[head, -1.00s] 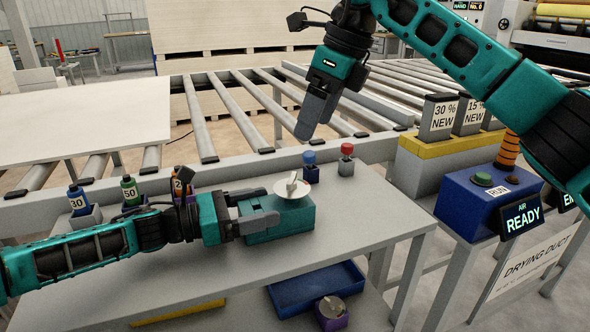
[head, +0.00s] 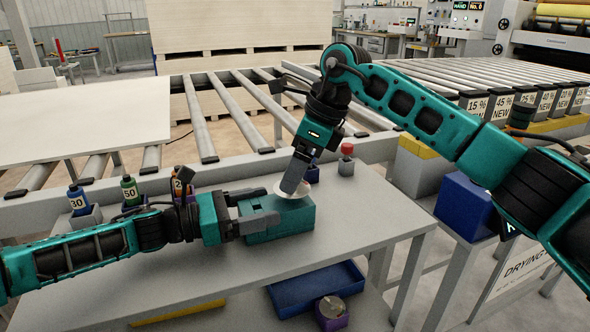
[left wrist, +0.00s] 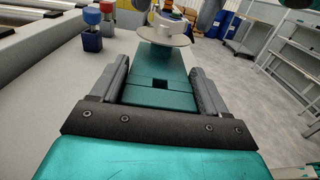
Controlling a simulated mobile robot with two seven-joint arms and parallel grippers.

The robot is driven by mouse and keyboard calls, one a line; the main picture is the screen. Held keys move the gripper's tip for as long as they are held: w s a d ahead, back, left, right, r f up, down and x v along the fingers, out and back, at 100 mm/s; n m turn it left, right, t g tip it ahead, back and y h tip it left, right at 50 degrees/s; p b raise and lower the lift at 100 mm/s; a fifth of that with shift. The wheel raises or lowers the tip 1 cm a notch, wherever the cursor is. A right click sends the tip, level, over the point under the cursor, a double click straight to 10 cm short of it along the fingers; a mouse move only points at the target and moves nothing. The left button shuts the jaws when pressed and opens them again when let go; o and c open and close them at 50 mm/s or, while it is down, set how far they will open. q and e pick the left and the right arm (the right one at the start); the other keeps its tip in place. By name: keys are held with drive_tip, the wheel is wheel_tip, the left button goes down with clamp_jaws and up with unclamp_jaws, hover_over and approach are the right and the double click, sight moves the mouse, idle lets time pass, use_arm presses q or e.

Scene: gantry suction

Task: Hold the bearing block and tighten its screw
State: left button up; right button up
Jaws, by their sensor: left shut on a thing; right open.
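The bearing block (head: 290,220) is a teal block on the grey bench. My left gripper (head: 268,208) is shut on it from the left, with one finger along each side; the left wrist view shows the block (left wrist: 160,92) between both fingers. A pale round disc (head: 276,189) sits on top of the block and also shows in the left wrist view (left wrist: 160,41). The screw's upright grip on the disc is hidden in the head view by my right gripper (head: 289,188). My right gripper is open, tilted, with its fingertips at the disc. I cannot tell whether they touch the grip.
A red-topped post (head: 346,160) and a blue-topped post (left wrist: 92,29) stand behind the block. Bottles marked 30 (head: 77,199) and 50 (head: 130,190) stand in holders at the left. A blue tray (head: 316,290) is below the bench. Rollers run behind.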

drive_tip(key=shift+a+f, duration=0.15)
drive_tip(key=shift+f, duration=0.35)
